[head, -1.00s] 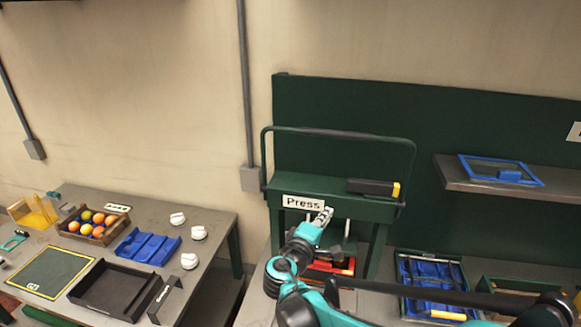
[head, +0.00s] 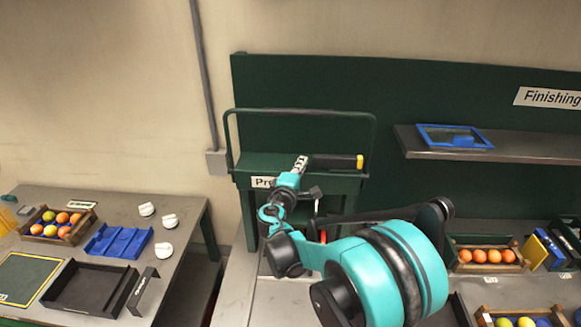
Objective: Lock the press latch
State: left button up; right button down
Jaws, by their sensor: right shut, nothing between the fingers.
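The green press (head: 350,184) stands at the back bench under a raised loop handle (head: 300,112). On its top lies a black latch bar (head: 335,161) with a yellow tip at its right end. My right gripper (head: 300,163) is shut and empty, at the left end of the latch bar. I cannot tell whether it touches the bar. My teal right arm hides much of the press front and part of the "Press" label (head: 262,183). My left gripper is not in view.
A shelf (head: 520,148) with a blue frame (head: 455,137) is at right. The left table (head: 185,205) holds a fruit crate (head: 58,225), blue holder (head: 118,241), black tray (head: 92,289) and white pieces (head: 169,220).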

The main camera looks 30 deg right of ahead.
aim_at(325, 162)
jog(key=shift+s+d, duration=0.35)
jog(key=shift+d, duration=0.05)
jog(key=s+d, duration=0.2)
jog(key=d, duration=0.1)
jog(key=s+d+b, duration=0.1)
jog(key=d, duration=0.1)
jog(key=shift+a, duration=0.1)
jog(key=shift+w, duration=0.1)
